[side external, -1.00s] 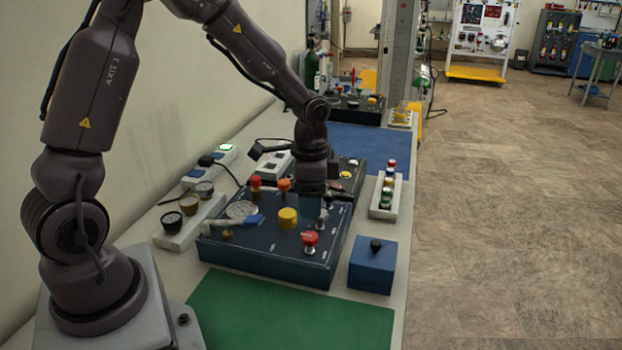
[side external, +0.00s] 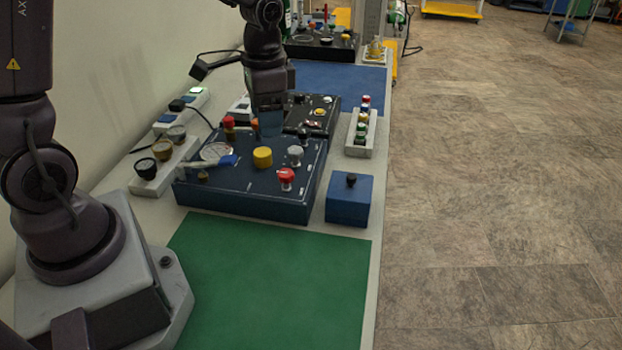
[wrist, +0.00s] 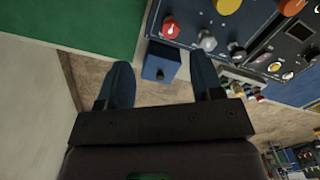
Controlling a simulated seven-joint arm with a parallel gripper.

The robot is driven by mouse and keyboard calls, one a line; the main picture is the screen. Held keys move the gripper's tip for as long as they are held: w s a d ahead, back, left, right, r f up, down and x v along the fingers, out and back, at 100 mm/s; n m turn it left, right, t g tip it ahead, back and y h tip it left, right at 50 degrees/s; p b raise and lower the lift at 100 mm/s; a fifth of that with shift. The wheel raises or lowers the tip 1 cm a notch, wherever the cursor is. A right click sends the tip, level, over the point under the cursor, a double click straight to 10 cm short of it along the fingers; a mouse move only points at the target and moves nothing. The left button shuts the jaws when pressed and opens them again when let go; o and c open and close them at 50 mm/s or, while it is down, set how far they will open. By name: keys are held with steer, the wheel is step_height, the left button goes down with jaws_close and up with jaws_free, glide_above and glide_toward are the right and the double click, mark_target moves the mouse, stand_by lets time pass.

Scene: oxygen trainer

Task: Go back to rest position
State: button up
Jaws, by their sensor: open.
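My gripper (side external: 268,118) hangs above the back part of the dark blue trainer panel (side external: 225,195) in the side external view. In the wrist view its two blue fingers (wrist: 162,80) are spread wide with nothing between them. The panel carries a yellow knob (side external: 263,157), a red knob (side external: 286,177) and a grey knob (side external: 295,154). In the side external view the fingers partly hide an orange knob at the panel's back.
A blue box (side external: 349,202) with a black knob stands right of the panel. A white rack (side external: 361,140) of coloured parts is behind it. Gauges (side external: 146,168) line the left. The green mat (side external: 265,275) in front is bare.

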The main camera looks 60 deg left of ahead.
steer(key=s+d+r+n+t, duration=0.1)
steer(key=s+d+r+t, duration=0.2)
steer(key=s+r, duration=0.3)
steer(key=s+d+r+n+t, duration=0.2)
steer(key=s+r+t, duration=0.1)
steer(key=s+r, duration=0.3)
steer(key=shift+s+d+r, duration=0.4)
steer(key=shift+s, duration=0.3)
